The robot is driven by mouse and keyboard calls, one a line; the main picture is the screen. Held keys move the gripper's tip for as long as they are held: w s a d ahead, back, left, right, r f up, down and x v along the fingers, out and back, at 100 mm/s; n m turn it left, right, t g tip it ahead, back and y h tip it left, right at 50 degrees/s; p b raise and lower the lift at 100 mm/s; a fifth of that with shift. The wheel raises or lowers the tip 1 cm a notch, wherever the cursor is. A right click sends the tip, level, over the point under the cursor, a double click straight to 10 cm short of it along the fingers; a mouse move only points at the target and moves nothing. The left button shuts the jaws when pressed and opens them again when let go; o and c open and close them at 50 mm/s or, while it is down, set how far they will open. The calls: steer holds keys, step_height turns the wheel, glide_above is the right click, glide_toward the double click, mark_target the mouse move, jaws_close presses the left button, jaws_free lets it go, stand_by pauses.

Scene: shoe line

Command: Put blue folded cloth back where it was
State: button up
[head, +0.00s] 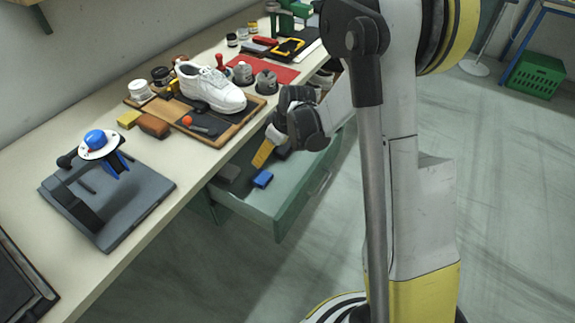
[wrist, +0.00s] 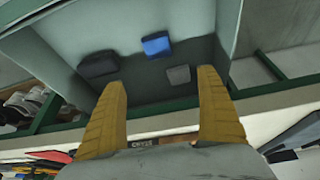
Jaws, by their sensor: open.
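The blue folded cloth (head: 263,179) lies on the floor of an open green drawer (head: 285,208) under the bench. In the wrist view the blue cloth (wrist: 157,45) lies beyond my fingertips, roughly between their lines. My gripper (head: 262,155) points down over the drawer, and its yellow fingers also show in the wrist view (wrist: 162,80). They are spread wide with nothing between them. The cloth is apart from the fingers. A black folded piece (wrist: 98,64) and a smaller grey piece (wrist: 178,75) lie near it in the drawer.
The bench top (head: 165,170) overhangs the drawer's back. A wooden tray (head: 225,128) with a white shoe (head: 210,87) stands near its edge. A grey stand (head: 108,200) is at front left. The drawer walls surround the gripper's work area; bare floor lies to the right.

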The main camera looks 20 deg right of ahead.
steer(key=s+a+r+m+t+h, duration=0.2)
steer(key=s+r+m, duration=0.2)
steer(key=s+r, duration=1.35)
steer(key=s+r+m+t, duration=0.1)
steer(key=s+r+m, duration=0.1)
steer(key=s, duration=0.5)
steer(key=shift+s+a, duration=0.15)
steer(key=shift+s, duration=0.1)
